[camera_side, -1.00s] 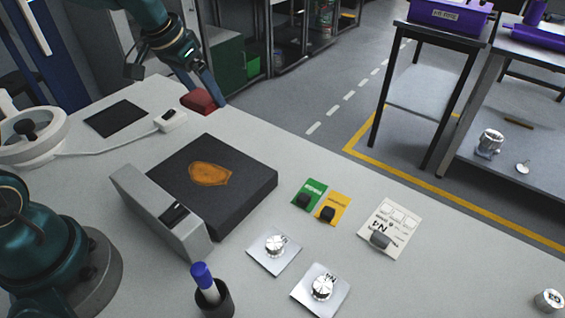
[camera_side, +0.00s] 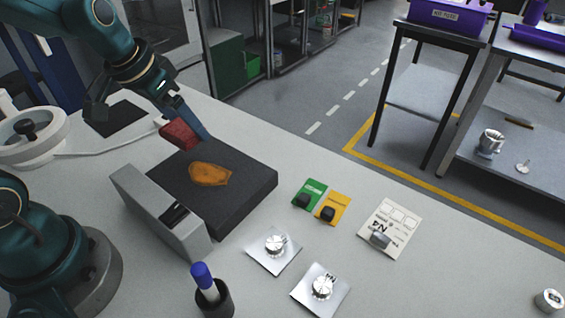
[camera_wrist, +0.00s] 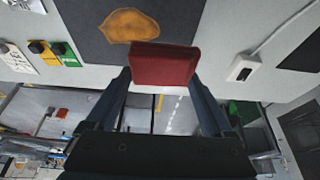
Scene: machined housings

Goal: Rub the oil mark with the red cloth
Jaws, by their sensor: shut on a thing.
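The oil mark (camera_side: 210,174) is an orange-brown patch on top of the dark block (camera_side: 255,187). It also shows in the wrist view (camera_wrist: 128,25), just above and left of the cloth. The red cloth (camera_side: 180,134) is a folded, block-like pad. My gripper (camera_side: 188,131) is shut on the cloth, which shows between the fingers in the wrist view (camera_wrist: 164,65). The cloth is at the back edge of the dark block, apart from the oil mark. I cannot tell whether it touches the block.
A grey bar (camera_side: 150,209) stands along the block's front left side. A pen cup (camera_side: 216,301) and metal plates with knobs (camera_side: 262,258) are in front. Green (camera_side: 309,191) and yellow (camera_side: 337,205) cards lie to the right. A white ring-shaped device (camera_side: 50,140) is at the left.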

